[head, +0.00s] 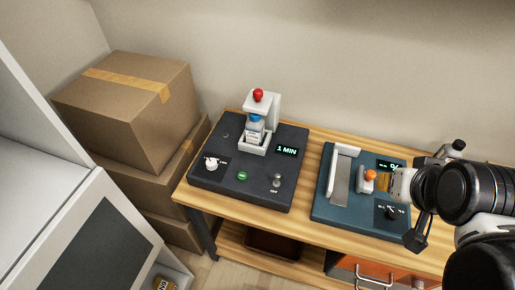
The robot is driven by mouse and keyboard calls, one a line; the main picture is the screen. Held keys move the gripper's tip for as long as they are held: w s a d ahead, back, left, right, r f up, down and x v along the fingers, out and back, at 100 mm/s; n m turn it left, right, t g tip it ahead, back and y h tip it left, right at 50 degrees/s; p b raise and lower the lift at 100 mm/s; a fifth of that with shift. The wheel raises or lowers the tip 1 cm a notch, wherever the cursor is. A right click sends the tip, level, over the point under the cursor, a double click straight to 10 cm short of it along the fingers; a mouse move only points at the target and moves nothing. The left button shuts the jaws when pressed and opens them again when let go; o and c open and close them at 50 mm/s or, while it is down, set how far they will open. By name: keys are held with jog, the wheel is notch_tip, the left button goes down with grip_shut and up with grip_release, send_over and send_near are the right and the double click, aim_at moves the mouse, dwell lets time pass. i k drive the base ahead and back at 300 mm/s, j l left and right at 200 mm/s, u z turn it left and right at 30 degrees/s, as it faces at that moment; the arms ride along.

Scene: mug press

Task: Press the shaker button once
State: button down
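The shaker looks to be the dark grey unit (225,190) on the left of the wooden bench. A white holder (273,110) on it carries a small bottle with a blue part (256,124), and a red ball (258,95) sits at the top. The front panel has a round green button (242,176), a white knob (211,163), a toggle switch (277,181) by the word OFF, and a display (287,150) reading 1 MIN. My gripper (408,190) is at the right, over the teal unit, well apart from the green button. Its fingers are not clearly visible.
Cardboard boxes (130,110) stand left of the wooden bench (240,212). A white cabinet (85,235) fills the lower left.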

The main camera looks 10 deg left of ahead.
aim_at(242, 176)
jog(key=u, duration=1.45)
